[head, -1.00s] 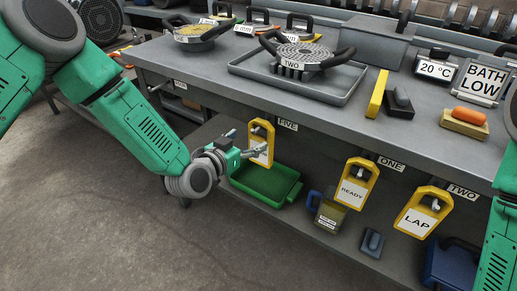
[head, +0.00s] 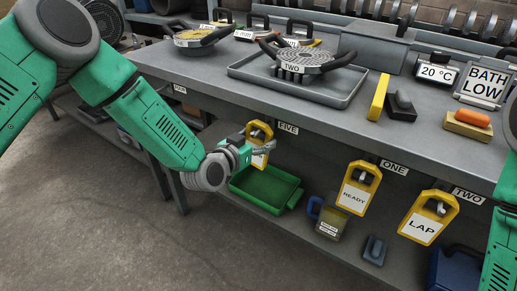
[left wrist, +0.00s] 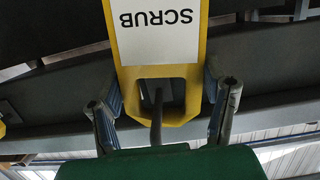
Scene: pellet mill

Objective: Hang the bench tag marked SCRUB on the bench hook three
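The yellow bench tag marked SCRUB (left wrist: 155,35) shows upside down in the left wrist view, with a dark hook through its slot. In the head view this tag (head: 257,159) hangs under the bench edge by the label FIVE (head: 288,128), partly hidden by my left gripper (head: 262,149). In the left wrist view my left gripper (left wrist: 163,112) is open, one finger on each side of the tag's slotted end, with gaps showing. Hook three cannot be made out; a label at the left of the bench edge (head: 180,89) is too small to read. My right gripper is out of view.
Yellow tags READY (head: 355,194) and LAP (head: 420,228) hang by labels ONE and TWO. A green tray (head: 266,189) and a jug (head: 329,222) stand on the lower shelf. The grey bench top (head: 210,75) overhangs my left gripper.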

